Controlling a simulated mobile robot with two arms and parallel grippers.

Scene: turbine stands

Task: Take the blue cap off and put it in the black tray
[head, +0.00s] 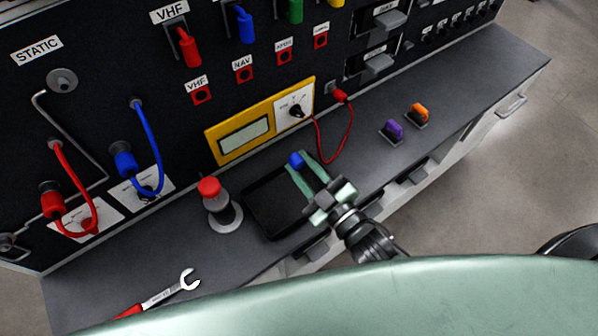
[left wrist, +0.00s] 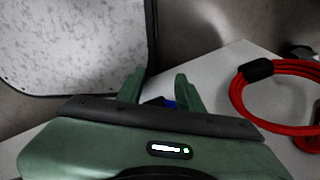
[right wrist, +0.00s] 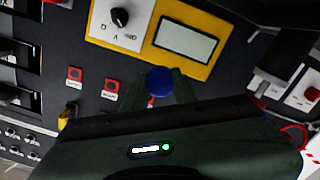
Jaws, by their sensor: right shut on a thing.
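The blue cap (head: 296,159) is between the fingertips of my right gripper (head: 303,168). It also shows in the right wrist view (right wrist: 160,80), between the two green fingers, which are shut on it. The black tray (head: 253,223) lies on the grey bench below the yellow meter. My right gripper reaches over the tray's right part, with the cap near its back right corner; the height above the tray is hard to tell. My left gripper (left wrist: 159,88) shows only in the left wrist view, fingers apart, with a small blue patch behind them that I cannot identify.
A red-topped post (head: 210,190) on a round base stands just left of the tray. A wrench (head: 172,290) lies front left. Purple (head: 393,131) and orange (head: 419,112) pieces sit to the right. The black panel with the yellow meter (head: 228,148) and cables stands behind.

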